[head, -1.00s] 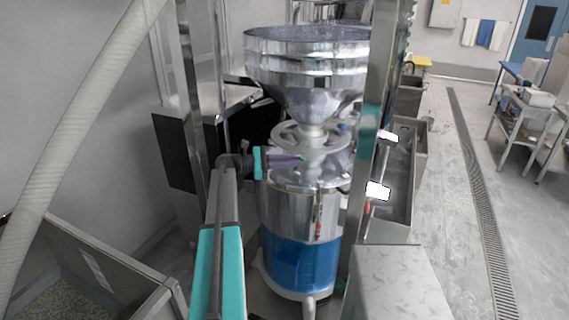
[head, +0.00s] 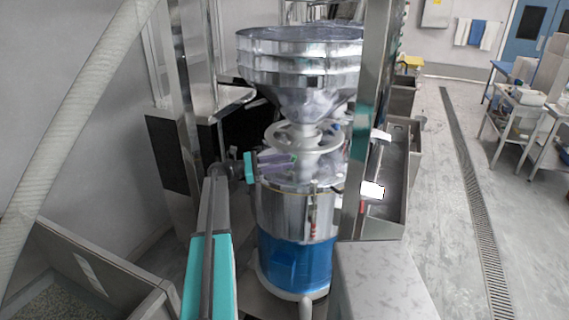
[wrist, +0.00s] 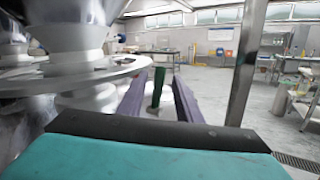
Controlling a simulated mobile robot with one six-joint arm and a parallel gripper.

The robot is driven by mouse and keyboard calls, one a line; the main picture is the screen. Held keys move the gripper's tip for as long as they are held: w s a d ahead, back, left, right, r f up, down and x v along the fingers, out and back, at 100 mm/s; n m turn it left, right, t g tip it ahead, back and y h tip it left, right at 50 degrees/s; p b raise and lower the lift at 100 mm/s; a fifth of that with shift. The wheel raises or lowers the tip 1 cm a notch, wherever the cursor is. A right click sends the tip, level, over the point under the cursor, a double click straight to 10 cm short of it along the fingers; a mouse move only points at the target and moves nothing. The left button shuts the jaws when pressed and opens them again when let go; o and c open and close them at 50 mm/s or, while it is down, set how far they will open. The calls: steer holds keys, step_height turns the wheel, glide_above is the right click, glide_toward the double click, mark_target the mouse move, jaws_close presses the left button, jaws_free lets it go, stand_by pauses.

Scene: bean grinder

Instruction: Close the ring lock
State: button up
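The grinder (head: 297,215) has a steel body, a blue lower part and a large funnel hopper (head: 300,62) on top. A pale flat ring (head: 279,138) surrounds the neck below the hopper; it also shows at left in the wrist view (wrist: 85,76). A small green upright piece (wrist: 157,88) stands between my fingers in the wrist view; I cannot tell whether it belongs to the ring lock. My gripper (head: 294,161) is beside the neck, below the ring, with its purple fingers apart. Gaps show between the green piece and both fingers.
A steel post (head: 368,110) stands close to the grinder's right, and another post (head: 187,85) stands left of my arm. A steel trough (head: 395,180) lies behind the right post. A bin (head: 85,265) is at lower left. Open floor lies at right.

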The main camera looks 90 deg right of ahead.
steer(key=shift+s, duration=0.1)
steer(key=w+a+f+b, duration=0.1)
steer(key=w+b, duration=0.4)
steer(key=w, duration=0.8)
steer(key=shift+w+a+f, duration=0.2)
steer(key=shift+w+a, duration=0.15)
steer(key=shift+a, duration=0.1)
steer(key=shift+r, duration=0.1)
step_height(320, 180, up, 9)
steer(key=p, duration=0.9)
steer(key=shift+r+p, duration=0.5)
steer(key=shift+p, duration=0.15)
steer(key=shift+f, duration=0.1)
steer(key=shift+s, duration=0.65)
